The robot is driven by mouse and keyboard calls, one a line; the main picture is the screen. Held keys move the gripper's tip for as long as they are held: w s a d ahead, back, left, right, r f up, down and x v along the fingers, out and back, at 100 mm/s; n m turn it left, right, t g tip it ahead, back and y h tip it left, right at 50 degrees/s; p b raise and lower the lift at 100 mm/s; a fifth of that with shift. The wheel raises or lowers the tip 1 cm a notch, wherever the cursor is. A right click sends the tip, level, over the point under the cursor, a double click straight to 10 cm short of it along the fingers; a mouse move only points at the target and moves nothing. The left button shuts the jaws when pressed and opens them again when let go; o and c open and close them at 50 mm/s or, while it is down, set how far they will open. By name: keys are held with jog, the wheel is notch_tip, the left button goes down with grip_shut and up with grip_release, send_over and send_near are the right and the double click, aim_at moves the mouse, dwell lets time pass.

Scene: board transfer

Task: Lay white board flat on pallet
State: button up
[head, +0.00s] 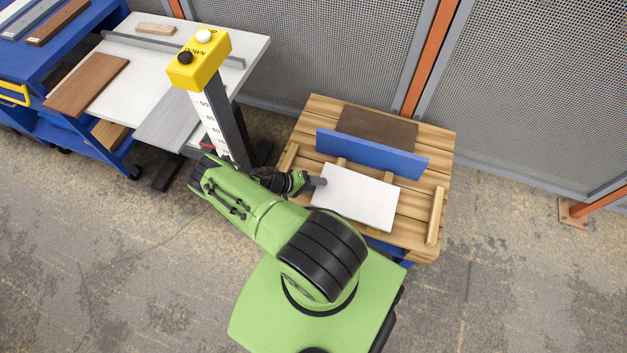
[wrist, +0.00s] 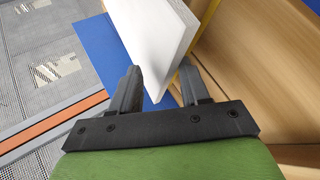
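The white board (head: 355,198) is over the middle of the wooden pallet (head: 400,238) in the head view, looking about level with its top. Its underside is hidden, so I cannot tell whether it rests or hangs slightly above. My gripper (head: 318,182) is at the board's left edge.
A blue board (head: 370,153) stands on edge behind the white board, with a brown board (head: 375,127) behind it. Wooden strips lie on the pallet at left (head: 288,158) and right (head: 436,215). A mesh fence (head: 320,50) runs behind. A yellow-topped measuring post (head: 200,62) and worktable (head: 150,75) stand left.

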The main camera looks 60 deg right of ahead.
jog(key=shift+w+a+r+t+y+p, duration=0.1)
jog(key=shift+r+t+y+p, duration=0.2)
jog(key=shift+t+y+p, duration=0.9)
jog(key=shift+a+r+t+y+p, duration=0.1)
jog(key=shift+r+t+y+p, duration=0.25)
jog(key=shift+p, duration=1.5)
jog(key=shift+w+f+t+y+p, duration=0.1)
jog(key=shift+f+t+y+p, duration=0.15)
jog(key=shift+t+y+p, duration=0.15)
jog(key=shift+w+a+r, duration=0.3)
jog(key=shift+w+a, duration=0.2)
jog(key=shift+a, duration=0.1)
jog(key=shift+w+a+r, duration=0.25)
jog(key=shift+w+a, duration=0.25)
jog(key=shift+a, duration=0.05)
jog(key=o, duration=0.6)
jog(key=shift+c, duration=0.2)
notch_tip(320, 180, up, 8)
jog(key=w+a+p, duration=0.1)
jog(key=p, duration=0.3)
jog(key=shift+f+p, duration=0.15)
jog(key=shift+p, duration=0.25)
